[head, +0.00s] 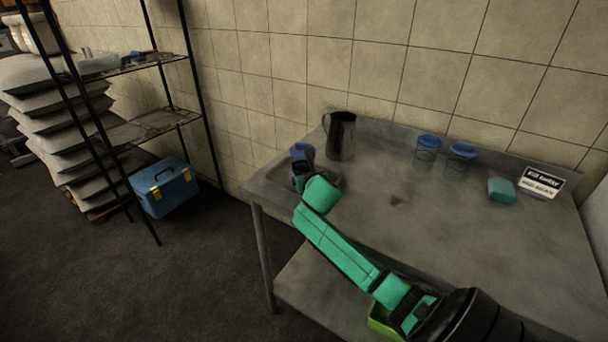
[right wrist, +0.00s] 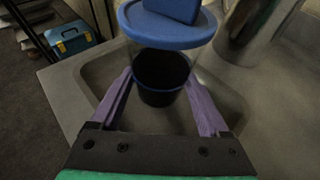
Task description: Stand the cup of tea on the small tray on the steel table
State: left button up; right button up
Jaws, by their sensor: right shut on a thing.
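The cup of tea (right wrist: 162,72) is a clear cup with a dark filling and a blue lid with a raised block on top. It also shows in the head view (head: 301,151), mostly hidden behind my right gripper (head: 301,174). In the right wrist view, my right gripper (right wrist: 160,105) has its purple fingers shut on the cup's sides. The cup looks upright. The small grey tray (right wrist: 85,75) lies under it at the left end of the steel table (head: 420,235). I cannot tell whether the cup's bottom touches the tray. My left gripper is not in view.
A metal jug (head: 341,137) stands close behind the tray. Two blue-lidded jars (head: 428,150) (head: 460,157), a teal block (head: 501,190) and a sign (head: 541,182) stand along the back. The middle of the table is clear. A wire shelf (head: 150,130) and blue box (head: 164,188) are left.

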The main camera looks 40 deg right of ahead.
jog(key=o, duration=1.4)
jog(key=shift+r, duration=0.1)
jog(key=v, duration=1.2)
jog(key=shift+a+p, duration=0.1)
jog(key=shift+p, duration=0.2)
